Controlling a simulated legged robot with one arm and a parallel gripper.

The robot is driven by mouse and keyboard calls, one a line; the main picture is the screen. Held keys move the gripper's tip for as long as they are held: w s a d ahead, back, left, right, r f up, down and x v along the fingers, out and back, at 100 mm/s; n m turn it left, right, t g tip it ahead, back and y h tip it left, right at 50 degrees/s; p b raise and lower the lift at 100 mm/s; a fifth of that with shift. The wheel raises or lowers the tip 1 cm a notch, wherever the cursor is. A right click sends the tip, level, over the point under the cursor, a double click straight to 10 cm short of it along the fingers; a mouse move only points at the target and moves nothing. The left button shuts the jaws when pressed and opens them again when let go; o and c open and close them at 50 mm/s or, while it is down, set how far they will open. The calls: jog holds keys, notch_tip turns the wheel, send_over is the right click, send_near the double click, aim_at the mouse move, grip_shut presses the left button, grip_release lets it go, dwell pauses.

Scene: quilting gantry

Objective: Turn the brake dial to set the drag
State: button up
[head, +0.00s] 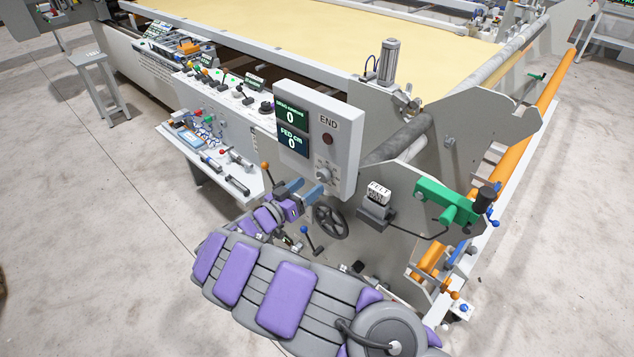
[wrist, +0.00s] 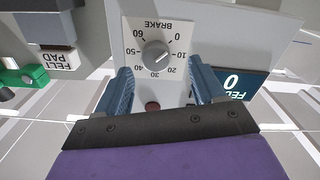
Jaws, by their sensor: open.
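The brake dial (wrist: 155,52) is a round grey knob on a white scale plate, upside down in the wrist view, with marks from 0 to 60. A pale line on the knob seems to point near 10, but it is small. In the head view the dial (head: 325,175) sits low on the grey control box (head: 345,150). My gripper (wrist: 161,74) is open, with its blue fingers apart on either side of the dial's lower part in the picture. The fingers seem short of the knob; I see no contact. In the head view my gripper (head: 298,190) is just below left of the dial.
The box has two displays (head: 292,128) reading 0 and a dark red lamp (head: 327,139). A black handwheel (head: 330,221) and a blue-knobbed lever (head: 305,232) are below it. A felt pad block (head: 378,194) and a green bracket (head: 447,201) are at right. A tool shelf (head: 215,160) is at left.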

aim_at(323, 179)
jog(key=shift+w+d, duration=0.15)
jog(key=shift+w, duration=0.4)
jog(key=shift+w+d, duration=0.15)
jog(key=shift+w, duration=0.25)
jog(key=d, duration=0.1)
jog(key=w+d, duration=0.1)
jog(key=d, duration=0.1)
jog(key=shift+w+d+r+b, duration=0.15)
jog(key=shift+d+r+b, duration=0.1)
jog(key=shift+d+b, duration=0.1)
jog(key=shift+a+f, duration=0.15)
jog(key=shift+a, duration=0.4)
jog(key=shift+c, duration=0.2)
jog(key=shift+a, duration=0.6)
jog(key=c, duration=0.3)
jog(key=shift+d, duration=0.65)
jog(key=c, duration=0.4)
jog(key=shift+c, duration=1)
jog(key=shift+a, duration=0.15)
jog(key=shift+c, duration=0.6)
